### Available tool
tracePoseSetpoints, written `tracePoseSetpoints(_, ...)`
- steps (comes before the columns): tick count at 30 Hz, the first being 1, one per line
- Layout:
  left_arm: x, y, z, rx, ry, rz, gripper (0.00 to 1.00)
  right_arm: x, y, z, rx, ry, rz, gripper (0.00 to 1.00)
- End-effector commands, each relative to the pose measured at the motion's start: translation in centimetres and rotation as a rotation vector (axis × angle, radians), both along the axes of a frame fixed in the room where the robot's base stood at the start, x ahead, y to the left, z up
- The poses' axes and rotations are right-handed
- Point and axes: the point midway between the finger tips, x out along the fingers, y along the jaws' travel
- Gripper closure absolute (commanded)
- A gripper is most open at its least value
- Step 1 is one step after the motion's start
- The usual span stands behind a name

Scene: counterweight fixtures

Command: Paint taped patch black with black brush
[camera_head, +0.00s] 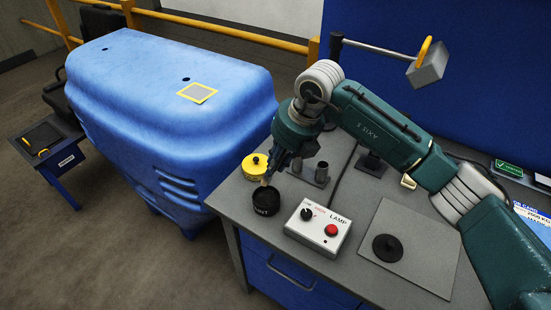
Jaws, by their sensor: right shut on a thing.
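The taped patch (197,93) is a grey rectangle framed in yellow tape on top of the blue cover (130,75), at the upper left. My right gripper (272,168) points down over the bench and is shut on a brush (267,181), of which only a short light-coloured length shows. The brush's lower end is at the mouth of a black pot (265,203) with white lettering; its tip is hidden. A yellow pot (253,166) stands just behind the black pot. My left gripper is not in view.
A lamp control box (318,227) with a red button stands right of the black pot. Grey tubes (322,172) stand behind. A plate with a black disc (388,247) lies farther right. A grey block (428,64) is at upper right.

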Motion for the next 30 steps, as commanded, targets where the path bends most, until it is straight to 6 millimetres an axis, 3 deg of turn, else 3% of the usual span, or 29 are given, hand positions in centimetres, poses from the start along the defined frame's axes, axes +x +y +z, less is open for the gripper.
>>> tracePoseSetpoints(12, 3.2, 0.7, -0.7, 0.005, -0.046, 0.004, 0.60, 0.0, 0.1, -2.3, 0.003, 0.000, -0.042, 1.00)
tracePoseSetpoints(22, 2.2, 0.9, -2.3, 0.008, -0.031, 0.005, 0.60, 0.0, 0.1, -5.6, 0.003, 0.000, -0.041, 1.00)
tracePoseSetpoints(30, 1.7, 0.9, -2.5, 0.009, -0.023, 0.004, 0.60, 0.1, 0.1, -6.1, 0.003, -0.002, -0.040, 1.00)
